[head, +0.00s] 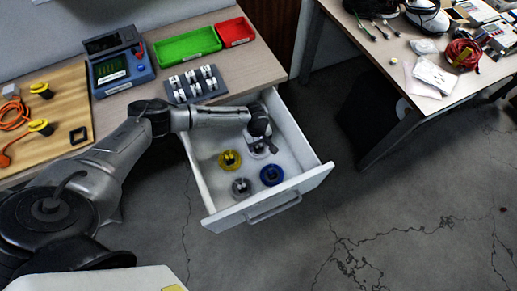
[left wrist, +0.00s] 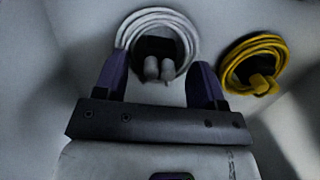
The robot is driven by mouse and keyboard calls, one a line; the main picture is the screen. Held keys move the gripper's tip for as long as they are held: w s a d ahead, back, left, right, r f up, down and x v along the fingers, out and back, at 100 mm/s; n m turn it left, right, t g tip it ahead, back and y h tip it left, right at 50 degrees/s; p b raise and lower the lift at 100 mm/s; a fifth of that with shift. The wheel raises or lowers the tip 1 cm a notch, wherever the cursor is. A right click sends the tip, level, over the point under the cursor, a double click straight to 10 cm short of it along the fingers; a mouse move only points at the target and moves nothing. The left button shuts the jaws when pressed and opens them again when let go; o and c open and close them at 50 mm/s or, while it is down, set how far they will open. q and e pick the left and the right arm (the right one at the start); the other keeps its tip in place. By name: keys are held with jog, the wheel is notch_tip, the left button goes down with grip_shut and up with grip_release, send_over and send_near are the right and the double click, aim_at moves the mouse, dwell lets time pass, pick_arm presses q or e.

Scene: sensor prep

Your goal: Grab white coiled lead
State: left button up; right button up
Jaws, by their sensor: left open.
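The white coiled lead (left wrist: 188,38) lies in the open drawer, with two pale plugs in its middle. It shows ahead of and partly between the fingers of my left gripper (left wrist: 160,62) in the left wrist view. The fingers are spread apart with nothing clamped between them. In the head view my left gripper (head: 262,138) hangs over the back right of the drawer and covers part of the white lead (head: 257,153). I cannot tell the exact height of the fingers above the lead. My right gripper is not in view.
A yellow coiled lead (head: 229,160), which also shows in the left wrist view (left wrist: 232,60), a grey one (head: 241,188) and a blue one (head: 271,175) share the drawer (head: 316,178). Its walls surround them. A switch rack (head: 195,86) stands on the desk above.

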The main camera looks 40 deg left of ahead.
pick_arm(q)
jog(key=shift+f, duration=0.2)
jog(key=shift+c, duration=0.3)
jog(key=c, duration=1)
